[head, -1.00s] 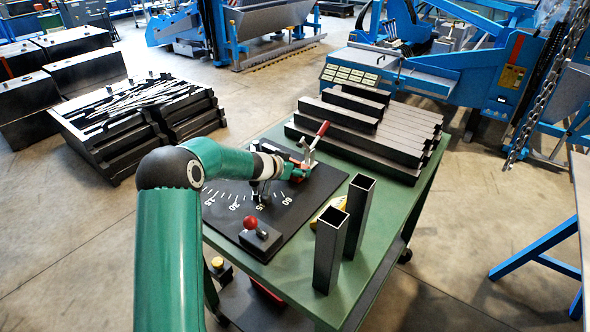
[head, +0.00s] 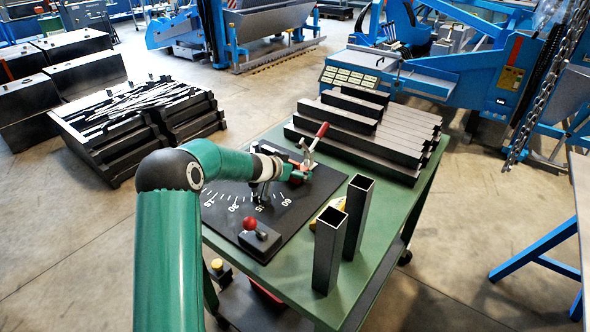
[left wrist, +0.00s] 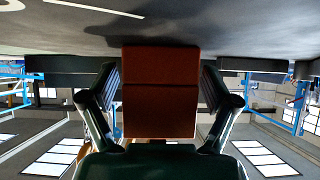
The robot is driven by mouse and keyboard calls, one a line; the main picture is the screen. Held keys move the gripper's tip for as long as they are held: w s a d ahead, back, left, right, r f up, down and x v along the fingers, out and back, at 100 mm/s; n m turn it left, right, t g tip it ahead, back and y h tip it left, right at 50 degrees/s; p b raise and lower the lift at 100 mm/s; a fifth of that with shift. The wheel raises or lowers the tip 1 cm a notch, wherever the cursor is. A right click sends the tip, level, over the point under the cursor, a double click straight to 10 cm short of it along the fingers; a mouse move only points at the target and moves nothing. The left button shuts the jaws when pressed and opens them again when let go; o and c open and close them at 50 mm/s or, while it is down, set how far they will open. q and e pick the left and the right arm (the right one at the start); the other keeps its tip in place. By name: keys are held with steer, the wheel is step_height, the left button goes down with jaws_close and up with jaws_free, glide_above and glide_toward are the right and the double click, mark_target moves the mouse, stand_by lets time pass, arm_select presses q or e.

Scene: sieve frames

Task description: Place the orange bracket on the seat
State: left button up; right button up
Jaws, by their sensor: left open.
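My left gripper (head: 290,173) is low over the black angle-marked board (head: 235,232), beside the clamp with the red handle (head: 317,138). In the left wrist view its two fingers stand apart, one on each side of the orange bracket (left wrist: 160,95). The bracket looks like a brownish-orange block close in front of the palm, and a narrow gap shows beside it. A small red-orange patch at the gripper in the head view may be the bracket, but it is mostly hidden. I cannot make out the seat clearly. My right gripper is not in view.
A red-knobbed block (head: 259,236) sits at the board's front. Two upright square tubes (head: 329,255) stand on the green table (head: 285,278) to the right, with a yellow object behind them. Dark bars (head: 365,140) are stacked at the back.

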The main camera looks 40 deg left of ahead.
arm_select(q)
steer(key=shift+s+f, duration=0.15)
steer(key=shift+f, duration=0.05)
steer(key=p+v, duration=0.1)
steer(key=v, duration=0.4)
steer(key=p+v, duration=0.1)
steer(key=v, duration=0.5)
steer(key=shift+w+r, duration=0.25)
steer(key=shift+r, duration=0.05)
steer(key=shift+s+r, duration=0.25)
steer(key=shift+s, duration=0.2)
